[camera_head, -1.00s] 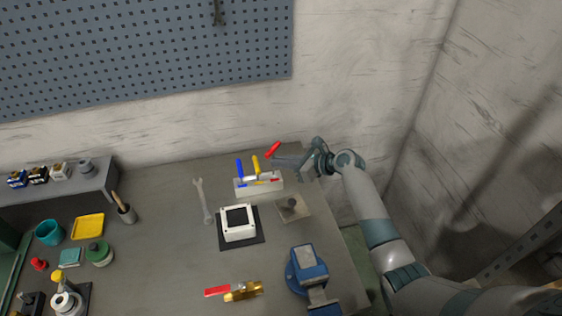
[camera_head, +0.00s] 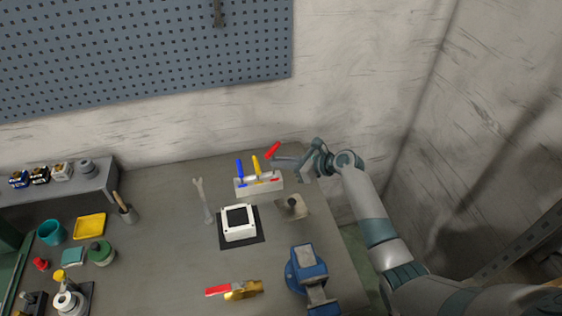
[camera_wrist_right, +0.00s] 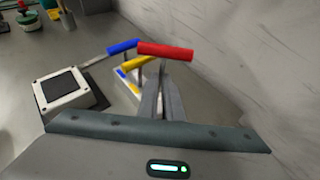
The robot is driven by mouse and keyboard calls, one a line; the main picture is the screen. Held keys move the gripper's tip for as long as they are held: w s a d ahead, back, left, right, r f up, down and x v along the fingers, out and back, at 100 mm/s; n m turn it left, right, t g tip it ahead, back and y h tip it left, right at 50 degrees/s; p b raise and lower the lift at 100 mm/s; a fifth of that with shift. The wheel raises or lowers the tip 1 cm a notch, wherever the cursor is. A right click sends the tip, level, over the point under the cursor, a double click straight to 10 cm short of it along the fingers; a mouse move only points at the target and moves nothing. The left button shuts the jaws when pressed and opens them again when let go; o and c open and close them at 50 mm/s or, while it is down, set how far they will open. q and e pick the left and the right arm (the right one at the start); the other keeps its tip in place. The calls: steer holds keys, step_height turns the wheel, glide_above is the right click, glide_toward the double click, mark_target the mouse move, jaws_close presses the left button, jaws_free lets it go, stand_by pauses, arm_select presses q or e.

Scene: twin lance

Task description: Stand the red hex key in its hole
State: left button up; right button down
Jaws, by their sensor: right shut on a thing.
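The red hex key (camera_head: 273,150) is held up at the right end of the white holder block (camera_head: 244,190); it also shows in the right wrist view (camera_wrist_right: 165,51), its red handle lying across beyond my fingertips. My right gripper (camera_head: 280,159) is shut on it. In the head view the red handle is tilted; whether its lower end touches the block I cannot tell. A blue hex key (camera_head: 240,168) and a yellow hex key (camera_head: 256,163) stand in the block, left of the red one. My left gripper is not in view.
A white framed box (camera_head: 238,223) on a dark mat stands in front of the block. A wrench (camera_head: 203,200) is to its left, a blue vise (camera_head: 306,268) and a red-handled brass tool (camera_head: 240,289) nearer. The wall is close behind.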

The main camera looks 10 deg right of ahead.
mark_target(281, 180)
steer(key=shift+p, duration=0.75)
stand_by(1.0)
steer(key=shift+f+b, duration=1.6)
steer(key=shift+f, duration=1.15)
stand_by(0.3)
steer(key=c, duration=1.8)
jaws_free()
steer(key=shift+c, duration=0.2)
steer(key=shift+s, duration=0.1)
steer(key=b+v, duration=0.3)
steer(key=v, duration=1.4)
steer(key=shift+b, duration=0.35)
steer(key=shift+s+d, duration=0.1)
steer(key=shift+s, duration=0.1)
